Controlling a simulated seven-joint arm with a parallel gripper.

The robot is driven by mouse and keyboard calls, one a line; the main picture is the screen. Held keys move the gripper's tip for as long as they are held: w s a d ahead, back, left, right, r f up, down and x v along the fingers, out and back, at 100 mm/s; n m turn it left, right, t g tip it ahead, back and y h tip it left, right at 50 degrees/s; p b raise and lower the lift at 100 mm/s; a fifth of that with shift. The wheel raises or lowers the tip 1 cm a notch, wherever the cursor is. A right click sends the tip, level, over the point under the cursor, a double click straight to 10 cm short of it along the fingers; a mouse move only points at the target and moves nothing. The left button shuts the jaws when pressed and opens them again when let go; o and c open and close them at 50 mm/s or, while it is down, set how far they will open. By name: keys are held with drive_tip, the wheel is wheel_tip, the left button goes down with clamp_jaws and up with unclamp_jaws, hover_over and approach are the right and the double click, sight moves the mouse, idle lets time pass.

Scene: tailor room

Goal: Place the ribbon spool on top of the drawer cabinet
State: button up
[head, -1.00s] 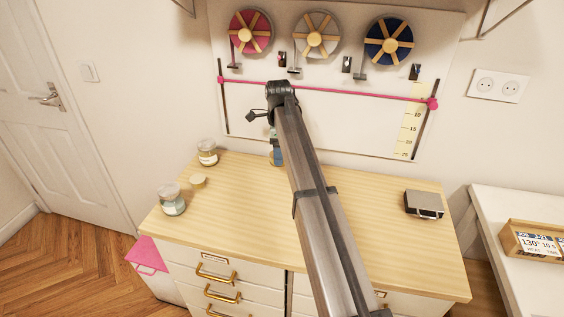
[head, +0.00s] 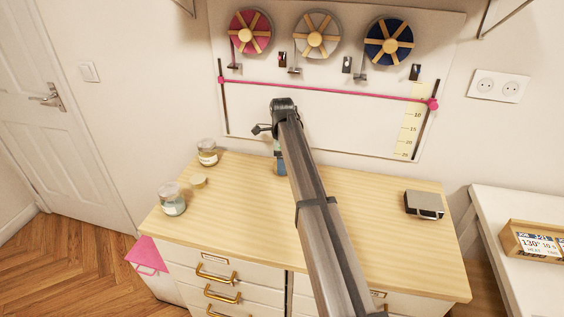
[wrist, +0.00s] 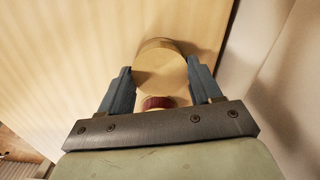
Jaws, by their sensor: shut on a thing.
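The ribbon spool (wrist: 161,70) is in the wrist view, with a round pale wooden end and a dark red band showing below it. My gripper (wrist: 160,80) has its two blue-grey fingers on either side of the spool and is shut on it. The light wood top of the drawer cabinet (head: 235,210) lies beneath. In the head view my gripper (head: 280,168) is low over the back middle of the top, and my arm hides the spool. I cannot tell whether the spool touches the top.
Two glass jars (head: 172,199) (head: 207,152) and a small round wooden piece (head: 199,181) stand at the left of the top. A dark box (head: 423,204) sits at the right. The pegboard (head: 320,125) with wall reels is close behind. The left middle is clear.

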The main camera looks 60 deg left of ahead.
drive_tip(key=shift+f, duration=0.1)
drive_tip(key=o, duration=1)
drive_tip(key=shift+o, duration=0.2)
drive_tip(key=shift+r, duration=3.95)
drive_tip(key=shift+s, duration=0.1)
